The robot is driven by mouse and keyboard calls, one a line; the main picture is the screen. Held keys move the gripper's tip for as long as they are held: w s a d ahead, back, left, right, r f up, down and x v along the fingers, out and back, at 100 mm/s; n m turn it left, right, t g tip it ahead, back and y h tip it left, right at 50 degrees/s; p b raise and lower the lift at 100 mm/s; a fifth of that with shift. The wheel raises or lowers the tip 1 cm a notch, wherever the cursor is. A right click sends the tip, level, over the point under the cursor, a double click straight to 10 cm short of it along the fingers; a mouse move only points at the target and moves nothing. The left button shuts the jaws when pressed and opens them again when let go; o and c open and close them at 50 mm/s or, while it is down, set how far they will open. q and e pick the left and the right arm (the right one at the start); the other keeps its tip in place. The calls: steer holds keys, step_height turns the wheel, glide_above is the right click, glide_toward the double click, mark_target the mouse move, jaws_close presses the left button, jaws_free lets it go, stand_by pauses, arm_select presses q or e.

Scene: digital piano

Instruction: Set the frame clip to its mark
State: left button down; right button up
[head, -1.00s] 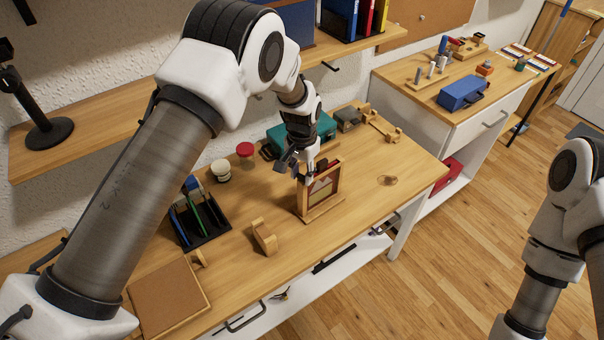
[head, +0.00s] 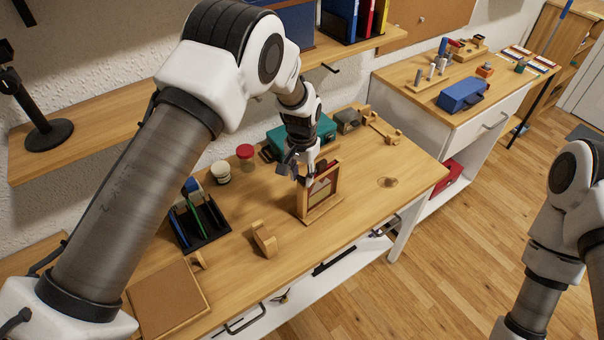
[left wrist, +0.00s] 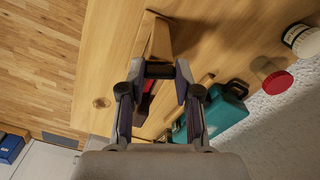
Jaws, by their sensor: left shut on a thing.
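A wooden frame (head: 320,193) with a light and dark red panel stands upright in a base on the workbench. My left gripper (head: 306,178) is at the frame's upper left side. In the left wrist view, its fingers (left wrist: 160,70) are shut on a small dark piece (left wrist: 159,71), which looks like the frame clip. The wooden frame also shows just past the fingertips (left wrist: 156,38). The clip's mark cannot be made out, and the gripper hides part of the frame. My right gripper is out of the picture.
A teal case (head: 290,137), a red-lidded jar (head: 245,151) and a white jar (head: 221,171) stand behind. A black divider tray (head: 203,222) and a wooden block (head: 264,239) are to the left. The bench right of the frame is mostly clear, with a round brown spot (head: 387,182).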

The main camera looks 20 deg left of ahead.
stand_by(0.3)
arm_select(q)
steer(key=c, duration=0.8)
jaws_free()
steer(key=shift+r, duration=0.1)
